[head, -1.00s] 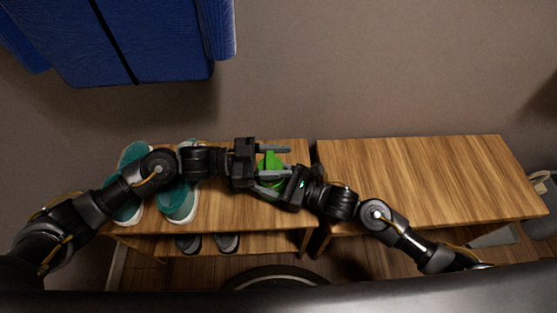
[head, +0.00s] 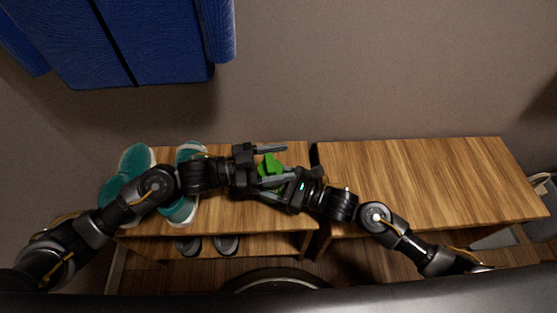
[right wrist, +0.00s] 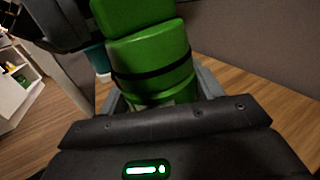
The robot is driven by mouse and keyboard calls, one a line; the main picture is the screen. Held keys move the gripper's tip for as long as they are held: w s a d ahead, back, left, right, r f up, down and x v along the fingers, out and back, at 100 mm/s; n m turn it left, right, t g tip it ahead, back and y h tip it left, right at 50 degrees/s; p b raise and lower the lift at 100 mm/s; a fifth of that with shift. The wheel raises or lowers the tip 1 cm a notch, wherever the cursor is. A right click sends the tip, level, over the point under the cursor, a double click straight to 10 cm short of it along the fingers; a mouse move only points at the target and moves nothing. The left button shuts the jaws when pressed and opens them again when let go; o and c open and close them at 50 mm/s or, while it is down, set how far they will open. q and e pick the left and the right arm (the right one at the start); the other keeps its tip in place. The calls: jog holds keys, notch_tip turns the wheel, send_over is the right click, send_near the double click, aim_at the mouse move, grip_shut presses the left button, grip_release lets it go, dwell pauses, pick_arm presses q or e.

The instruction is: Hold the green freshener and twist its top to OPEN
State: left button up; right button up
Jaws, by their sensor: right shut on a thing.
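The green freshener (head: 269,164) stands over the left wooden bench, partly hidden by my grippers. In the right wrist view its rounded green body (right wrist: 150,55) has a dark band, and a narrower green top (right wrist: 128,14) sits above it. My right gripper (head: 272,190) is shut on the lower body, coming from the right. My left gripper (head: 275,165) reaches in from the left with its fingers apart, one behind and one in front of the green top. A gap shows between the rear finger and the green; contact at the front finger cannot be told.
Teal shoes (head: 137,160) sit on the left bench (head: 225,215) beneath my left arm. Dark shoes (head: 228,244) are on its lower shelf. The right bench (head: 425,180) is bare. A blue padded object (head: 150,40) hangs on the wall at upper left.

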aim_at(265, 164)
pick_arm(q)
jog(key=shift+o, duration=0.4)
jog(key=shift+a, duration=0.15)
jog(key=shift+a, duration=0.3)
jog(key=s+a, duration=0.1)
jog(key=a, duration=0.5)
jog(key=shift+a, duration=0.3)
jog(key=shift+a, duration=0.1)
jog(key=shift+w+d+r, duration=0.1)
jog(key=shift+w+d, duration=0.05)
jog(key=shift+d, duration=1.05)
jog(key=shift+w+d+r, duration=0.1)
jog(key=shift+w+d, duration=0.1)
jog(key=shift+d, duration=0.95)
jog(key=shift+w+d+r, duration=0.1)
jog(key=shift+w+d, duration=0.05)
jog(key=shift+d, duration=1.05)
